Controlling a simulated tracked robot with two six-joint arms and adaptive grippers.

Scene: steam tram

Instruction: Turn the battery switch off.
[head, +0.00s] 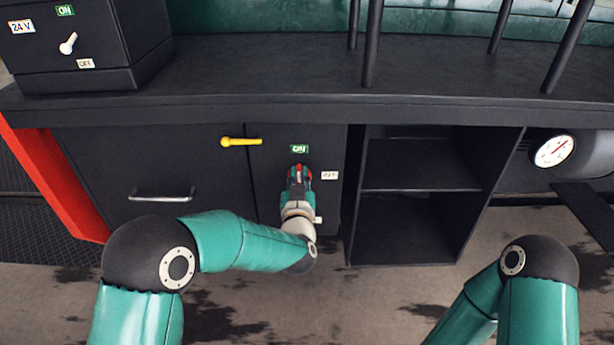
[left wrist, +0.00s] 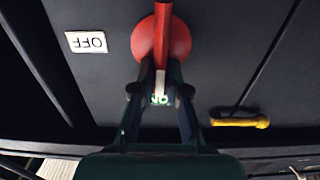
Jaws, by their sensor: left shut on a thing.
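A red rotary switch (left wrist: 163,35) with a round base and a bar handle is mounted on the dark cabinet front. It shows small in the head view (head: 298,172), mostly hidden by my gripper. A green ON label (head: 299,149) is above it and a white OFF label (head: 329,175) to its right. In the left wrist view, the OFF label (left wrist: 86,42) is left of the switch. The handle's pale tip lies over the ON label there. My left gripper (left wrist: 160,92) is shut on the handle. My right gripper is not in view.
A yellow handle (head: 241,142) is left of the switch, above a drawer with a metal pull (head: 160,198). A 24 V box (head: 75,50) with a cream lever stands at upper left. Open shelves (head: 420,178) and a gauge (head: 554,151) are to the right.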

